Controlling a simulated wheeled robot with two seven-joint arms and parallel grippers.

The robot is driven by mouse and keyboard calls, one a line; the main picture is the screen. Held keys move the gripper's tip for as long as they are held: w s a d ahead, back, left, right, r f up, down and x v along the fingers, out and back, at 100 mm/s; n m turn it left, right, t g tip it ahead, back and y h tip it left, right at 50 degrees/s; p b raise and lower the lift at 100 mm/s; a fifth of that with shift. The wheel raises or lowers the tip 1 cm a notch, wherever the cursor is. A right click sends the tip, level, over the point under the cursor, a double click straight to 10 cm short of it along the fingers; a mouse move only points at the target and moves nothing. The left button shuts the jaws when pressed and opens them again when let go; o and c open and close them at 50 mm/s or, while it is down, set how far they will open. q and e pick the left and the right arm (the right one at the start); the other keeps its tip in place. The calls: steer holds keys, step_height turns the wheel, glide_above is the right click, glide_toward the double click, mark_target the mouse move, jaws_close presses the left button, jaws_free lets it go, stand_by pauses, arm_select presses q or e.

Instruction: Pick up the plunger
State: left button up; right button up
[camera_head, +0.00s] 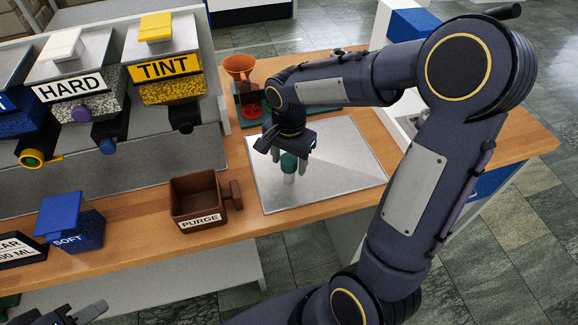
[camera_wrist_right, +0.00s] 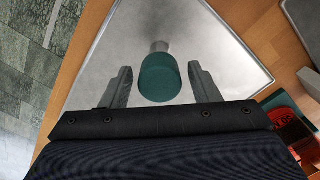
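The plunger (camera_head: 289,163) has a teal top and a pale grey lower part, and it stands on a metal plate (camera_head: 345,180) on the wooden bench. In the right wrist view the teal end of the plunger (camera_wrist_right: 160,80) shows between my right gripper's fingers, with a gap on each side. My right gripper (camera_head: 289,165) is open, pointing down around the plunger's upper part; its fingers (camera_wrist_right: 161,85) also show in the wrist view. My left gripper (camera_head: 85,316) is only partly in view at the bottom left, away from the plunger, and its opening cannot be made out.
A brown PURGE container (camera_head: 196,204) stands left of the plate. A blue SOFT box (camera_head: 72,229) is further left. HARD (camera_head: 75,90) and TINT (camera_head: 165,75) dispensers stand behind. An orange funnel (camera_head: 240,69) and red item in a dark holder stand behind the plate.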

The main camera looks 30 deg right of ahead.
steer(key=c, duration=1)
steer(key=shift+r, duration=0.2)
